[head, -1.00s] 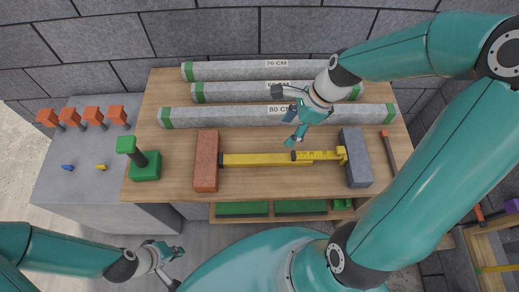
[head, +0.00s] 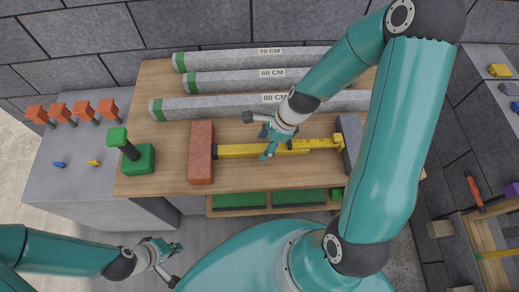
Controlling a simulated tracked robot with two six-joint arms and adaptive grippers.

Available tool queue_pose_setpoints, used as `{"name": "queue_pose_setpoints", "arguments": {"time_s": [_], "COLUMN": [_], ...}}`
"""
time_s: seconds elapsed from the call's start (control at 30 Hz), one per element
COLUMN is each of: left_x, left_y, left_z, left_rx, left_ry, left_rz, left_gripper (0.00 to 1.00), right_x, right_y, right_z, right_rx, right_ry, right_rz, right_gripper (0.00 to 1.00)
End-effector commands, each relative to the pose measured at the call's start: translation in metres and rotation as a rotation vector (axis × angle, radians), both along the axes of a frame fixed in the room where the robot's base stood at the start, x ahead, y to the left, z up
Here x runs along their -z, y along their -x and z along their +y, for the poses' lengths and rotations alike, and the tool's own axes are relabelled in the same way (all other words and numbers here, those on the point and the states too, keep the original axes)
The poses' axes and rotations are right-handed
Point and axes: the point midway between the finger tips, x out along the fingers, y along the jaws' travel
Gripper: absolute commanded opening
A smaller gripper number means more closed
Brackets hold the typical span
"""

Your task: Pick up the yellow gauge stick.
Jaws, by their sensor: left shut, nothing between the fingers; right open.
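The yellow gauge stick (head: 238,151) lies on the wooden table between a red brick (head: 201,153) and a grey block (head: 349,137). Its right part has a ruler scale and a hooked end near the grey block. My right gripper (head: 263,141) is open above the stick's middle, its fingers partly covering the stick. I cannot tell whether it touches the stick. My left gripper (head: 178,263) is shut and empty, low in front of the table, well away from the stick.
Labelled grey rolls lie behind the stick, including the 80 CM roll (head: 215,106). A green stand (head: 138,158) is at the left of the wooden table (head: 150,185). Orange-headed pieces (head: 82,108) stand on the grey bench. Green trays (head: 240,200) sit below the front edge.

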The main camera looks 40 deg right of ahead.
Motion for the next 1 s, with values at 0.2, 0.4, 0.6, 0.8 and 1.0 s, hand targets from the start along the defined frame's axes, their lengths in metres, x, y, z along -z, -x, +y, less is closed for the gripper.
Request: {"name": "queue_pose_setpoints", "arguments": {"time_s": [0.2, 0.4, 0.6, 0.8, 1.0], "left_x": [0.0095, 0.0086, 0.0086, 0.0086, 0.0085], "left_y": [0.0001, 0.0, 0.0, 0.0, 0.0001], "left_z": [0.0, 0.0, 0.0, 0.0, 0.0], "left_rx": [0.0, 0.0, 0.0, 0.0, 0.0], "left_ry": [0.0, 0.0, 0.0, 0.0, 0.0], "left_rz": [0.0, 0.0, 0.0, 0.0, 0.0], "left_gripper": [0.0, 0.0, 0.0, 0.0, 0.0], "right_x": [0.0172, 0.0163, 0.0162, 0.0162, 0.0158], "right_y": [-0.0042, -0.0043, -0.0041, -0.0042, -0.0046], "right_z": [0.0054, 0.0053, 0.0052, 0.0052, 0.0051], "right_rx": [0.002, 0.002, 0.002, 0.002, 0.001], "right_ry": [0.001, 0.001, 0.001, 0.001, 0.001], "right_rz": [-0.001, -0.001, -0.001, -0.001, -0.002], "right_gripper": [0.65, 0.63, 0.3, 0.0, 0.0]}}
